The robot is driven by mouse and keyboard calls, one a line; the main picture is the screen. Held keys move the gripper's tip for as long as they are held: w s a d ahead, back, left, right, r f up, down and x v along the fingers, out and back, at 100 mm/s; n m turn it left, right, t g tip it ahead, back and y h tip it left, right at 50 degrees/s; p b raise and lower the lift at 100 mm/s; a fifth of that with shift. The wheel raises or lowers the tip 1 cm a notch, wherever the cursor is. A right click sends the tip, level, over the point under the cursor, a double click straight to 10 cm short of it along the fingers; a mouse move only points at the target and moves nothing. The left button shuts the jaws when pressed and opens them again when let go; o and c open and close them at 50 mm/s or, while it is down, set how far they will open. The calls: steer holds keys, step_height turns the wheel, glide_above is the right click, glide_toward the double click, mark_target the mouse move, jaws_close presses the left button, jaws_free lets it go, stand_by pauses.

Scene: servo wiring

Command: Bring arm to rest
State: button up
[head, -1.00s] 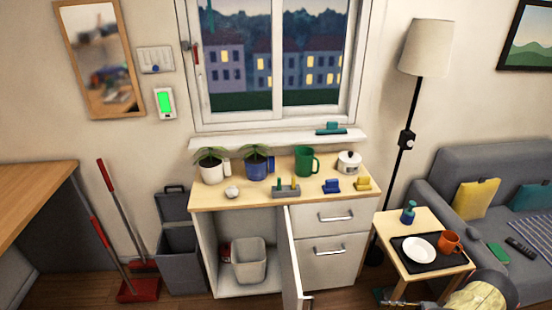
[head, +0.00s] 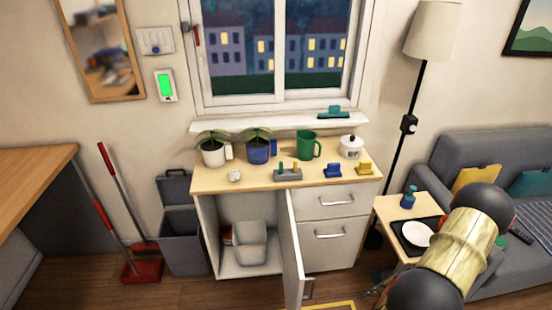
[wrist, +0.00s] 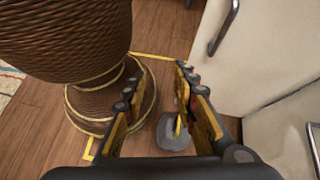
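My arm (head: 462,243) reaches up in the lower right of the head view, with a gold-beige link between dark round joints. It hides part of the side table and sofa. My gripper (wrist: 156,75) shows in the wrist view with its two fingers apart and points down toward the wooden floor. I see nothing held between the fingers. A small grey piece with a yellow strip (wrist: 173,135) shows low between the fingers. I cannot tell how far below them it is. In the head view the gripper is too small and partly hidden to make out.
A cabinet (head: 333,230) stands close by with its door (head: 294,250) open. Yellow tape (head: 330,305) lies on the floor. A side table (head: 395,209) holds a tray, plate and blue bottle (head: 409,196). A brown ribbed round shape (wrist: 65,35) fills the wrist view's upper left.

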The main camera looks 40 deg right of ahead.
steer(key=w+a+r+n+g+h, duration=0.2)
steer(key=w+a+r+n+h, duration=0.3)
steer(key=r, duration=0.6)
steer(key=w+a+r+n+g+h, duration=0.3)
steer(key=w+a+r+n, duration=0.35)
steer(key=r, duration=0.45)
steer(key=a+r+n+t+h, duration=0.1)
steer(key=a+r+n+t, duration=0.2)
steer(key=a+r, duration=0.6)
steer(key=w+a+r+n+t+h, duration=0.1)
steer(key=a+r+n+t, duration=0.2)
steer(key=a, duration=1.2)
step_height(320, 180, up, 6)
steer(key=n+p, duration=0.1)
steer(key=n, duration=0.2)
steer(key=shift+w+a+n+t, duration=0.25)
steer(key=shift+a+n+t, duration=0.05)
steer(key=shift+a+n, duration=0.05)
